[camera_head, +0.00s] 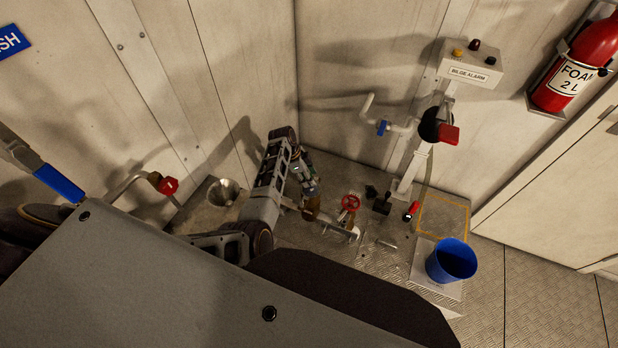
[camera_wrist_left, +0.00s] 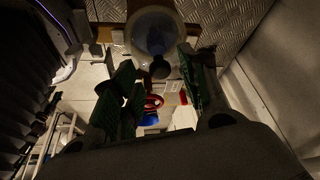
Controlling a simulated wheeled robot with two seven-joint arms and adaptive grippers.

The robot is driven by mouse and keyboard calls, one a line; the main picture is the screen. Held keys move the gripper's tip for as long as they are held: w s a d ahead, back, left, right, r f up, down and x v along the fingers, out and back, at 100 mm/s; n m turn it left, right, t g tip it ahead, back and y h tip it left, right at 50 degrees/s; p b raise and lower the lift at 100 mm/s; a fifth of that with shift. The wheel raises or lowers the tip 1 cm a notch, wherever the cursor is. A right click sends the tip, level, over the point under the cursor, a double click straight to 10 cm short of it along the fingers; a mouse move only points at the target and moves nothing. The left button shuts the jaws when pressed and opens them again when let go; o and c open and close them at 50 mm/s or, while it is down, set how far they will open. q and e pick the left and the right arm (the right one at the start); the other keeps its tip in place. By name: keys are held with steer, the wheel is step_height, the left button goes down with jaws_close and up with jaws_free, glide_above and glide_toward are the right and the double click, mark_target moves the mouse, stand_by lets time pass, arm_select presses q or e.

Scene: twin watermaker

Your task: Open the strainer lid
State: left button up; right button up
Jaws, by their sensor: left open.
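My left gripper (camera_wrist_left: 156,75) is open in the left wrist view, with a green-padded finger on each side. Between and just beyond the fingertips is a dark knob or handle (camera_wrist_left: 160,69) at the edge of a round, pale, see-through cover (camera_wrist_left: 153,30), which looks like the strainer lid. I cannot tell whether a finger touches the knob. In the head view my left gripper (camera_head: 306,178) points down near the corner, above an amber-brown part (camera_head: 311,208). The lid cannot be made out there. My right gripper is not in view.
A red handwheel (camera_head: 350,202) on piping stands right of the gripper. A metal funnel (camera_head: 223,192) and red valve knob (camera_head: 168,186) are left. A blue bucket (camera_head: 451,261) and bilge alarm post (camera_head: 416,168) stand right. The floor beyond the bucket is clear.

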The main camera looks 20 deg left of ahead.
arm_select(q)
steer(key=shift+d+f, duration=0.1)
steer(key=shift+f, duration=0.2)
jaws_close()
